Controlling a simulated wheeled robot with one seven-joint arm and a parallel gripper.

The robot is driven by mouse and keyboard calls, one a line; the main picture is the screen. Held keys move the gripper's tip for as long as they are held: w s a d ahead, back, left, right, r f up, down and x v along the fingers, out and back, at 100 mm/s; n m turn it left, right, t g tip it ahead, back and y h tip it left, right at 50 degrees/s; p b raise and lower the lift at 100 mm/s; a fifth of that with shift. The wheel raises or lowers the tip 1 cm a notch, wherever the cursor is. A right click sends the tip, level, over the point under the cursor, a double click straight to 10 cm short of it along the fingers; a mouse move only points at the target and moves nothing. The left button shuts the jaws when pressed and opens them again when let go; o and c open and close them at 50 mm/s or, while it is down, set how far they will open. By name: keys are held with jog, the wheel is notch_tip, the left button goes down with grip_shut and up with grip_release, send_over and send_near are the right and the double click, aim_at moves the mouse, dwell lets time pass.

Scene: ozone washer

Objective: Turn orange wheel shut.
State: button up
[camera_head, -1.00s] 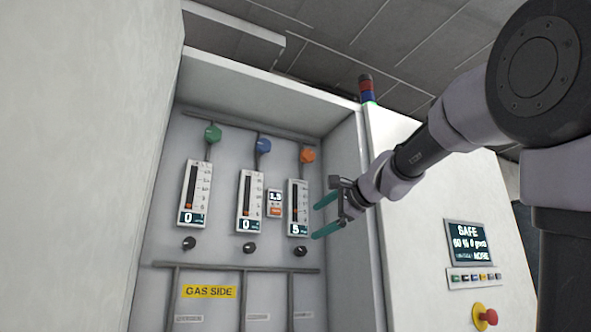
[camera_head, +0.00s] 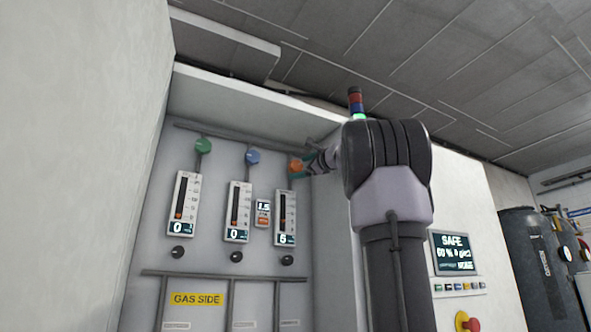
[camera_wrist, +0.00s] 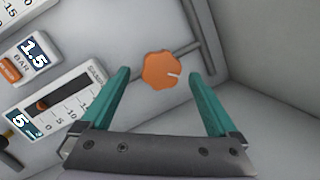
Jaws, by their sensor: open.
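The orange wheel (camera_head: 295,166) is on the cabinet's back panel, above the right-hand flow meter (camera_head: 285,215), which reads 5. I see no contact with the wheel. In the head view my gripper (camera_head: 307,166) is at the wheel's right, mostly hidden behind my arm.
A green wheel (camera_head: 203,146) and a blue wheel (camera_head: 252,157) sit left of the orange one, above meters reading 0. A small display (camera_head: 263,207) reads 1.5. The cabinet's side wall is close on the right. A panel (camera_head: 453,252) reads SAFE, above a red button (camera_head: 468,322).

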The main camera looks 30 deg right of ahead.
jog(key=shift+x, duration=1.5)
jog(key=c, duration=1.4)
jog(key=shift+o, duration=0.2)
